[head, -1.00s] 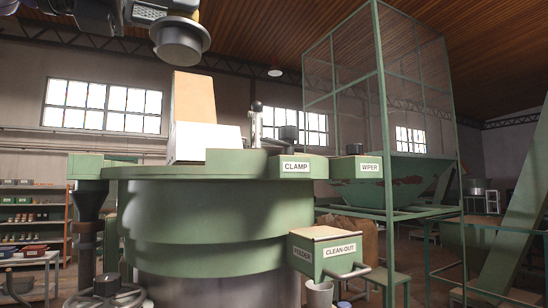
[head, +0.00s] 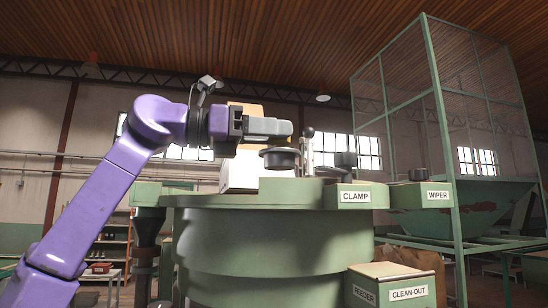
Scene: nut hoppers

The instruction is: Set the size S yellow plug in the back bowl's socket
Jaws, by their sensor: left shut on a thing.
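My left gripper (head: 284,138) reaches in from the left on its purple arm and is shut on a round grey stepped piece (head: 280,160), which hangs below the jaws. This piece is seemingly the plug; a small yellow strip shows at the jaws, but the body looks grey and its size mark cannot be read. The piece is just above the top rim of a large green drum (head: 262,245); whether they touch is unclear. The drum's inside and any socket are hidden from this low angle, and I cannot tell which bowl is the back one. My right gripper is out of view.
A ball-topped lever (head: 308,150) stands close right of the held piece. Labelled CLAMP (head: 355,196) and WIPER (head: 437,195) boxes jut from the rim. A CLEAN-OUT box (head: 392,285) sits lower right. A green mesh frame (head: 440,110) stands behind.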

